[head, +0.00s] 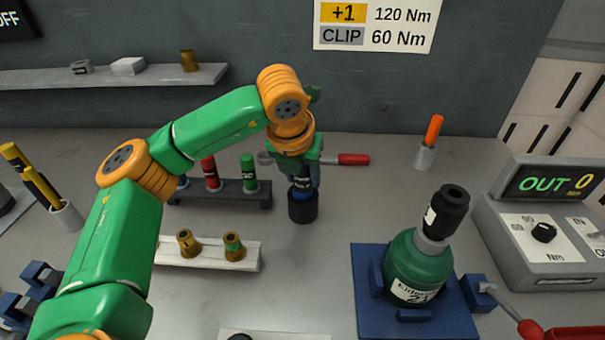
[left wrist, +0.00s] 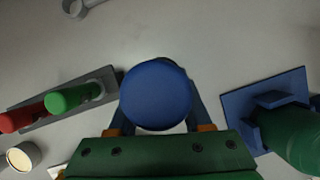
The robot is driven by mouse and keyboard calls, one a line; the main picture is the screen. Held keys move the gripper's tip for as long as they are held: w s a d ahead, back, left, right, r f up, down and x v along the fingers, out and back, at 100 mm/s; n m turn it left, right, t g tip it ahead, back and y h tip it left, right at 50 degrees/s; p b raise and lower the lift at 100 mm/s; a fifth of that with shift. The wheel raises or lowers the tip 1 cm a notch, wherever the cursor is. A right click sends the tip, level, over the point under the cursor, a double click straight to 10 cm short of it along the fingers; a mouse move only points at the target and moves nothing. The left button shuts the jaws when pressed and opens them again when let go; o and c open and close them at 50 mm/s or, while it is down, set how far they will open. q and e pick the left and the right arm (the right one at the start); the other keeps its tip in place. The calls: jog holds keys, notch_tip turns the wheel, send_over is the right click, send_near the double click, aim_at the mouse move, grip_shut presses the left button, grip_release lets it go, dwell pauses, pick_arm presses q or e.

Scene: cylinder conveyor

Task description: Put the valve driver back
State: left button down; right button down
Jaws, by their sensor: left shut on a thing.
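My left gripper (head: 304,178) points down and is shut on a blue-topped tool with a wide black lower end (head: 302,209), which I take to be the valve driver. It is upright, right of the dark rack; I cannot tell if its lower end touches the table. In the left wrist view its round blue top (left wrist: 156,95) sits between the fingers. The dark rack (head: 233,200) holds a red-handled tool (head: 210,172) and a green-handled tool (head: 248,173); something blue at its left end is partly hidden by my arm. My right gripper is not in view.
A green bottle (head: 416,270) with a black top (head: 448,211) stands in a blue holder (head: 368,305) at right. A white block (head: 245,262) with brass fittings lies in front. A red-handled tool (head: 352,159) lies behind. A control box (head: 545,235) stands far right.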

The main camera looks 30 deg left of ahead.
pick_arm(q)
jog(key=shift+f, duration=0.3)
jog(key=shift+c, duration=1.3)
grip_release()
jog(key=shift+s, duration=0.1)
notch_tip(320, 180, up, 6)
jog(key=p, duration=0.4)
